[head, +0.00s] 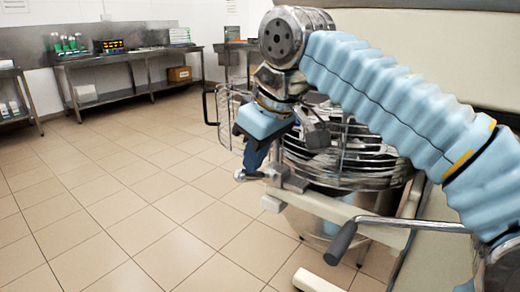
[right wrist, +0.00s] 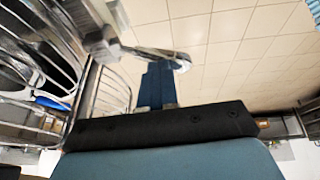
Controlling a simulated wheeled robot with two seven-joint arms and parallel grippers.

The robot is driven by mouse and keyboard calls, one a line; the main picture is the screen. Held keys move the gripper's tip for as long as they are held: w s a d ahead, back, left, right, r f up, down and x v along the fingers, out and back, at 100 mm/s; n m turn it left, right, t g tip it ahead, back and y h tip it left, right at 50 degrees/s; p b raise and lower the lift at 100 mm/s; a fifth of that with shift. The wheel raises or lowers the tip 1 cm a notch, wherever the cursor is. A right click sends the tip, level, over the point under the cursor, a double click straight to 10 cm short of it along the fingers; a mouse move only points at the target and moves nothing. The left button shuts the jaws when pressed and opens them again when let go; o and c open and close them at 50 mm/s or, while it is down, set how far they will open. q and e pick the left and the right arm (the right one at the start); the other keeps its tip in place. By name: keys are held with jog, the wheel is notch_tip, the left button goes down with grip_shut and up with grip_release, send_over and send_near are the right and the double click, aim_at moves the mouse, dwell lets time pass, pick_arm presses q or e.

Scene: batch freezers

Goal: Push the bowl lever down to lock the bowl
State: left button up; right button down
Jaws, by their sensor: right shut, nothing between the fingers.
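The mixer bowl (head: 318,215) is a steel bowl under a wire guard, partly hidden by my right arm. A short metal lever with a rounded end (head: 248,175), apparently the bowl lever, sticks out to the left at the bowl's side. My right gripper (head: 254,160) points down at this lever, its blue fingers shut and empty. In the right wrist view the lever (right wrist: 158,53) crosses just beyond the fingertips (right wrist: 158,68). Whether they touch is unclear. My left gripper is not in view.
A long crank with a dark grip (head: 342,243) juts out at the front right of the mixer. The wire guard (head: 350,150) is close beside my right arm. Steel tables (head: 125,55) stand along the back wall. The tiled floor (head: 130,190) at left is clear.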

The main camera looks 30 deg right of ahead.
aim_at(245, 180)
jog(key=a+f+t+h+b, duration=0.1)
jog(key=h, duration=0.1)
jog(key=s+a+f+n+h+b, duration=0.1)
jog(key=f+h, duration=0.1)
jog(key=shift+a+f+t, duration=0.2)
jog(key=shift+f+t, duration=0.1)
jog(key=shift+t, duration=0.1)
jog(key=shift+s+a+f+n+t+h+b, duration=0.15)
jog(key=shift+a+f+t+h+b, duration=0.1)
jog(key=shift+f+h+b, duration=0.35)
jog(key=shift+a+f+n+t+h+b, duration=0.15)
jog(key=shift+f+t+h+b, duration=0.2)
jog(key=shift+f, duration=0.4)
jog(key=shift+f, duration=0.1)
